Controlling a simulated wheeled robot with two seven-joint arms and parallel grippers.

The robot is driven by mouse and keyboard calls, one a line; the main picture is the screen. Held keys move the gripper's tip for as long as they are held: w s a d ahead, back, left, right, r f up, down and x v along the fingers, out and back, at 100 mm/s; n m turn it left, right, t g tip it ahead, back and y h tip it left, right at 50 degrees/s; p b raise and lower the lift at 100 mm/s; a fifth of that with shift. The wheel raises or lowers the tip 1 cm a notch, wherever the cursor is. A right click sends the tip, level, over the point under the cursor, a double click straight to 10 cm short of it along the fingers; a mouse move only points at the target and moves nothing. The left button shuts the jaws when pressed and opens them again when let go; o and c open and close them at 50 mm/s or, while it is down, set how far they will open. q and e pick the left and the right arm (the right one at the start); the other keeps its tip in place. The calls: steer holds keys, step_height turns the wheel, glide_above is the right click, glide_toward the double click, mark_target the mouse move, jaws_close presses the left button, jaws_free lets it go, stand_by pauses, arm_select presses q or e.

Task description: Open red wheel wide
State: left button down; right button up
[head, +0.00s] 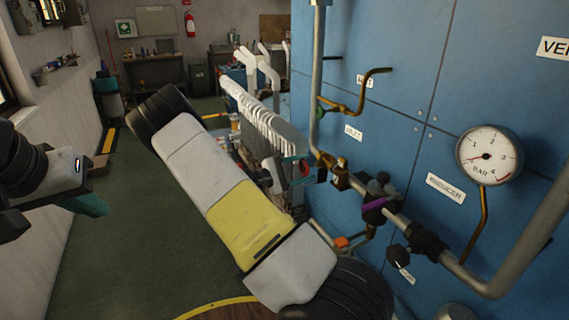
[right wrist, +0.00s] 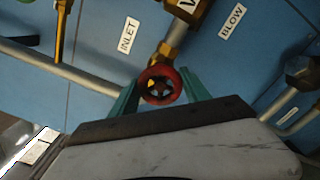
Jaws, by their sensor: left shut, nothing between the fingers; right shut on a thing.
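The red wheel (right wrist: 161,84) is a small handwheel with a dark spoked middle, at the end of a brass valve (right wrist: 172,45) in the right wrist view. My right gripper (right wrist: 160,88) has its two teal fingers on either side of the rim and is shut on the wheel. In the head view, only a bit of red (head: 304,168) shows by the teal fingertips of this gripper; the rest of the wheel is hidden. My left gripper (head: 90,205) is at the left edge of the head view, shut and empty, far from the wheel.
A blue panel (head: 440,70) carries pipes, a pressure gauge (head: 489,155), a purple-handled valve (head: 380,207) and a black knob (head: 398,256). Labels INLET (right wrist: 128,34) and BLOW (right wrist: 232,21) are near the wheel. Green floor (head: 110,250) is free at left.

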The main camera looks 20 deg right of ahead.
steer(key=n, duration=0.4)
steer(key=shift+w+n, duration=0.1)
steer(key=shift+n, duration=0.2)
steer(key=n, duration=0.3)
steer(key=shift+n, duration=0.3)
steer(key=n, duration=0.7)
steer(key=shift+f, duration=0.1)
steer(key=n, duration=0.7)
steer(key=shift+n, duration=0.3)
steer(key=n, duration=0.4)
steer(key=shift+n, duration=1.8)
